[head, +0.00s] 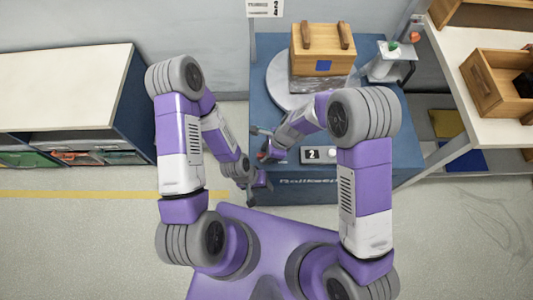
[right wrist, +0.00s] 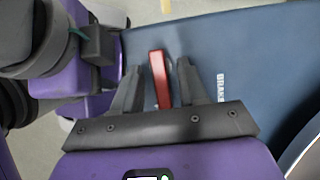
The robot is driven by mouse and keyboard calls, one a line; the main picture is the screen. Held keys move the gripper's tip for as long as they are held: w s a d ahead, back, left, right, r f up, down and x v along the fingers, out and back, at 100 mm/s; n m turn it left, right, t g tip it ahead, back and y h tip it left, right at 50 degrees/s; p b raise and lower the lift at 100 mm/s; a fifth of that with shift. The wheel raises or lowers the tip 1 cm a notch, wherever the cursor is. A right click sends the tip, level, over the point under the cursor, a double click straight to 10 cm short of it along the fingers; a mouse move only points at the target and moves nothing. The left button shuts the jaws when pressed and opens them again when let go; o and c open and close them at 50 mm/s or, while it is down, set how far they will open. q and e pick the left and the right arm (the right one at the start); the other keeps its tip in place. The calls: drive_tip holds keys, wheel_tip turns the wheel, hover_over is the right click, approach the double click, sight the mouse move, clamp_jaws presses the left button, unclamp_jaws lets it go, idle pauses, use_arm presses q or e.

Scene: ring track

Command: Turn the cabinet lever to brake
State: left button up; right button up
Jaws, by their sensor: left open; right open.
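The cabinet (head: 400,150) is blue, with a round grey turntable on top. Its red lever (right wrist: 160,78) lies between the two dark fingers of my right gripper (right wrist: 160,85) in the right wrist view; I cannot tell whether they touch it. The white word BRAKE is printed to the right of the lever. In the head view, my right gripper (head: 264,143) is over the cabinet's left part and mostly hides the lever. My left gripper (head: 258,190) is open and empty, lower down by the cabinet's front left corner.
A wooden box (head: 323,50) with two handles stands on the turntable. A white-topped shelf unit (head: 65,85) is at left, a white shelf (head: 480,115) with a wooden crate (head: 497,82) at right.

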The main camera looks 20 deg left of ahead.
drive_tip(key=shift+c, duration=0.4)
clamp_jaws()
drive_tip(key=n+g+p, duration=0.1)
drive_tip(key=n+p, duration=0.1)
drive_tip(key=n, duration=0.1)
drive_tip(key=shift+w+h, duration=0.1)
drive_tip(key=shift+h, duration=0.2)
drive_tip(key=n+g+p, duration=0.1)
drive_tip(key=n, duration=0.2)
drive_tip(key=shift+w+h, duration=0.1)
drive_tip(key=shift+h, duration=0.2)
drive_tip(key=n, duration=0.2)
drive_tip(key=shift+w+a+f+n+g+h, duration=0.1)
drive_tip(key=shift+a+f+n+g+h, duration=0.05)
drive_tip(key=shift+n+g+h, duration=0.2)
drive_tip(key=n+h, duration=0.1)
drive_tip(key=n, duration=0.1)
drive_tip(key=shift+a+n, duration=0.1)
drive_tip(key=shift+n, duration=0.25)
drive_tip(key=n, duration=0.2)
drive_tip(key=n+h, duration=0.1)
drive_tip(key=n, duration=0.1)
drive_tip(key=n+h, duration=0.1)
drive_tip(key=n, duration=0.1)
drive_tip(key=shift+a+g+h+b, duration=0.25)
drive_tip(key=shift+a+b, duration=0.05)
drive_tip(key=shift+b, duration=0.05)
drive_tip(key=shift+n, duration=0.4)
